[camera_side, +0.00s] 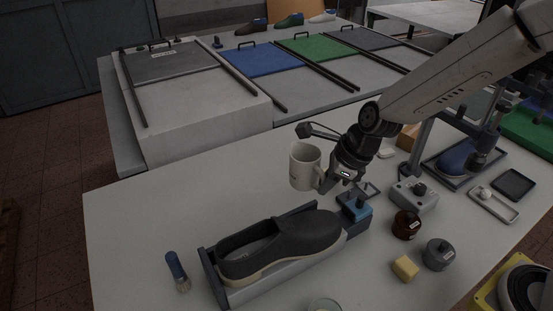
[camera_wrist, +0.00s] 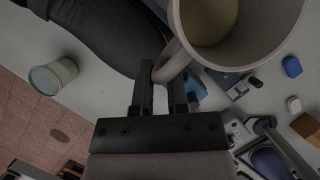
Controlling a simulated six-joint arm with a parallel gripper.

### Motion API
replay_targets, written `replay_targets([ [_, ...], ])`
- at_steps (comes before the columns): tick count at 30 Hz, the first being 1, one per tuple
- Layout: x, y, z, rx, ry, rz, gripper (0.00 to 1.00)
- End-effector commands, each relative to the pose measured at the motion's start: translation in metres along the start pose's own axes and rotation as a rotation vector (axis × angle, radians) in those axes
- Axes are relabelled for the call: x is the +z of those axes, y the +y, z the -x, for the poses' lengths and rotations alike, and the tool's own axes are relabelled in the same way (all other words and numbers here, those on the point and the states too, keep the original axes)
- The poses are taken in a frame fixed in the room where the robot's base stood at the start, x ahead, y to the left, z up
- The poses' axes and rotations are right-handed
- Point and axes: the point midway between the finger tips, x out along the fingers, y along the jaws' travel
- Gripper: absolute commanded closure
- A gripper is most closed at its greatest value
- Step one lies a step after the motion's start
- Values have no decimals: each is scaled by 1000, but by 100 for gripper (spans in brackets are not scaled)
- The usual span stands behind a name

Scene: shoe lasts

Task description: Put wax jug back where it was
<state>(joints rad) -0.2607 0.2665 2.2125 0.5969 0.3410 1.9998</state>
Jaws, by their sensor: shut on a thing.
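The wax jug (camera_side: 304,167) is a pale, mug-shaped vessel with a handle. It is held upright in the air above the table, behind the dark shoe. My gripper (camera_side: 328,178) is to the right of the jug and shut on its handle. In the wrist view the jug (camera_wrist: 262,50) fills the upper right, with a beige content inside. The fingers of my gripper (camera_wrist: 165,92) close around the handle there. The jug's underside is hidden.
A dark slip-on shoe (camera_side: 290,241) sits in a cradle below, with a blue block (camera_side: 354,207) at its right end. A brush (camera_side: 177,271), a yellow block (camera_side: 405,268), a dark red jar (camera_side: 406,225) and a grey jar (camera_side: 438,254) stand around. The table's left part is clear.

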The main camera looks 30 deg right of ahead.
Motion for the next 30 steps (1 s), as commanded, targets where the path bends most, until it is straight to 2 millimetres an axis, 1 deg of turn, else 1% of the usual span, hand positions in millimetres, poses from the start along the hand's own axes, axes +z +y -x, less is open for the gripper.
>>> replay_targets([
  [5, 8, -8, -11, 0, 0, 0, 100],
  [23, 49, -46, -67, 1, 0, 1, 100],
  [30, 55, -56, -96, 1, 0, -1, 100],
])
